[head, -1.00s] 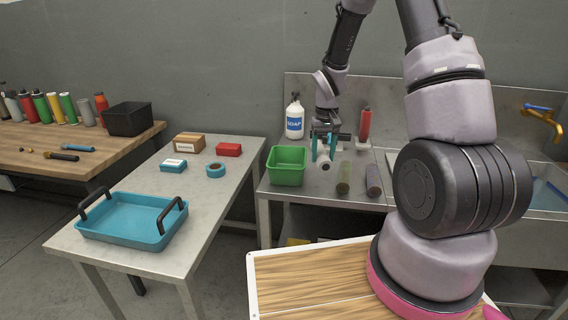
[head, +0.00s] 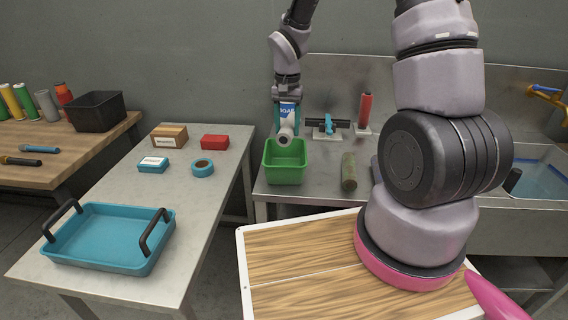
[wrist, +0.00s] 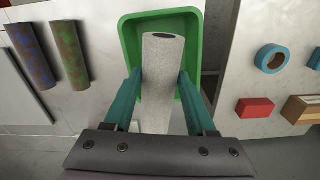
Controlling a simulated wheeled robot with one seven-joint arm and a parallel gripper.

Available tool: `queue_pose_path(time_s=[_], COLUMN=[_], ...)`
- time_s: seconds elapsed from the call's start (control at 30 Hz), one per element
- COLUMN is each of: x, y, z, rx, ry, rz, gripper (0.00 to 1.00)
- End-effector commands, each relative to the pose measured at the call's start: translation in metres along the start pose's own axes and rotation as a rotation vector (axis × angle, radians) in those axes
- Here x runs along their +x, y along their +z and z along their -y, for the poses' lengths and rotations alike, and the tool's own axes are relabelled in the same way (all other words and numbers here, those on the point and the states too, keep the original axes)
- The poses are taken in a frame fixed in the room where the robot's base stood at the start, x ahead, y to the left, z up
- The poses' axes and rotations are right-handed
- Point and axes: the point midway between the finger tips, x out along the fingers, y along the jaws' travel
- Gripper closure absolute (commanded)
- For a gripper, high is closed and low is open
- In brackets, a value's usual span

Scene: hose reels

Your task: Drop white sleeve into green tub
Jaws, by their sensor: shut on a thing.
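The white sleeve (wrist: 158,70) is a pale hollow cylinder held between the teal fingers of my gripper (wrist: 157,95) in the wrist view. In the head view the sleeve (head: 284,136) shows its open end just above the green tub. The green tub (head: 285,174) stands on the metal counter at its left end. My gripper (head: 287,112) is shut on the sleeve, over the back part of the tub. In the wrist view the green tub (wrist: 131,40) lies beneath the sleeve, with its rim around the sleeve's far end. The tub's floor is partly hidden.
A mottled green-brown cylinder (head: 348,172) stands right of the tub on the counter. A blue-handled valve piece (head: 327,126) and a red cylinder (head: 365,110) are behind it. The soap bottle (head: 287,108) is mostly hidden behind my gripper. A side table (head: 215,225) with a blue tray (head: 110,262) is at left.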

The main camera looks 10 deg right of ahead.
Motion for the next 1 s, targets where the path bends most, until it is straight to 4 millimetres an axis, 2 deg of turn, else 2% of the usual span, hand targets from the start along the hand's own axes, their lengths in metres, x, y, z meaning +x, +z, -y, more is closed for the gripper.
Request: queue_pose_path(time_s=[0.2, 0.5, 0.53, 0.6, 0.87, 1.0], x=[0.014, 0.016, 0.016, 0.016, 0.016, 0.009], y=[0.000, 0.000, 0.000, 0.000, 0.000, -0.001], z=[0.000, 0.000, 0.000, 0.000, 0.000, 0.000], rx=[-0.001, -0.001, -0.001, -0.001, -0.001, 0.001], ry=[0.000, -0.001, -0.001, -0.001, -0.001, -0.001], rz=[0.000, -0.001, -0.001, -0.001, 0.000, -0.002], gripper=[1.00, 1.00, 0.32, 0.09, 0.09, 0.09])
